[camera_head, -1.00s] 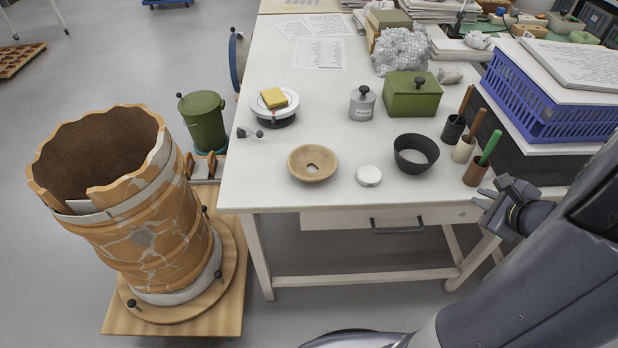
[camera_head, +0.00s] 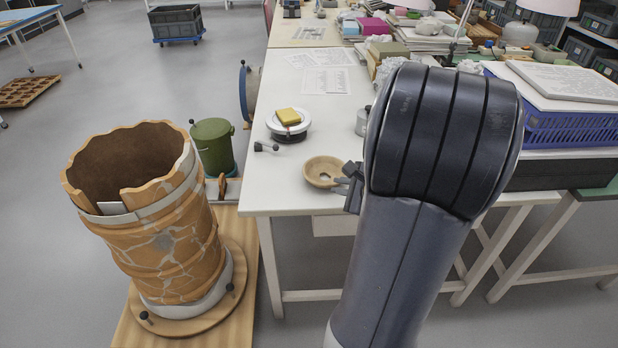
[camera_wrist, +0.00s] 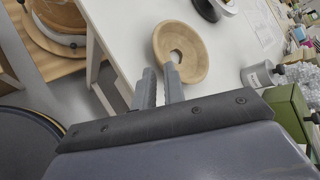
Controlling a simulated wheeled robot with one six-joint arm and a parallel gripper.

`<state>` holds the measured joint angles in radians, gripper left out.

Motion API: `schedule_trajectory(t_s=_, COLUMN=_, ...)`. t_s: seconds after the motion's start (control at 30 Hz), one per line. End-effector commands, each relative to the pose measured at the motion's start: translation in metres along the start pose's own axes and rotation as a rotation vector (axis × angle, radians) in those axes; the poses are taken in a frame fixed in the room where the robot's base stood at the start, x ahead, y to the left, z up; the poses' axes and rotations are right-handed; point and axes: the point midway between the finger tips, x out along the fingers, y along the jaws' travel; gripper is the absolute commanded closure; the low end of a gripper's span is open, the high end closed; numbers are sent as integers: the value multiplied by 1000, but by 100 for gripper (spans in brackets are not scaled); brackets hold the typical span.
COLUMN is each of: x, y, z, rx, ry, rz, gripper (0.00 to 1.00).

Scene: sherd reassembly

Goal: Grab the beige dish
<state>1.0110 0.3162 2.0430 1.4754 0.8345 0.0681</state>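The beige dish (camera_head: 320,165) is a shallow round bowl with a hole in its middle. It sits near the front left of the white table. In the wrist view the dish (camera_wrist: 192,48) is ahead of my fingers. My gripper (camera_wrist: 159,72) is open, with a narrow gap between its two fingers and nothing seen between them. The right finger overlaps the dish's near rim in the picture; I cannot tell if they touch. In the head view my gripper (camera_head: 347,180) is just right of the dish, partly hidden by my arm.
A white round container with a yellow sponge (camera_head: 288,117) stands behind the dish, beside a small dark-ended tool (camera_head: 266,147). A grey canister (camera_wrist: 262,75) and a green box (camera_wrist: 293,110) stand to the right. A large orange vessel (camera_head: 165,240) stands left of the table (camera_head: 262,195).

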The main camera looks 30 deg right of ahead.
Motion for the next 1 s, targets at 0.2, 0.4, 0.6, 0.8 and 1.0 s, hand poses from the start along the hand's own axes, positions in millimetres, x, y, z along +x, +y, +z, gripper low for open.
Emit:
schedule_trajectory(t_s=0.2, x=33, y=2, z=0, rx=-1, ry=-2, rz=3, gripper=89)
schedule_trajectory(t_s=0.4, x=49, y=2, z=0, rx=-1, ry=-2, rz=4, gripper=89)
schedule_trajectory(t_s=0.6, x=79, y=2, z=0, rx=-1, ry=-2, rz=4, gripper=89)
schedule_trajectory(t_s=0.8, x=90, y=1, z=0, rx=0, ry=0, rz=1, gripper=89)
schedule_trajectory(t_s=1.0, x=89, y=1, z=0, rx=0, ry=0, rz=1, gripper=92)
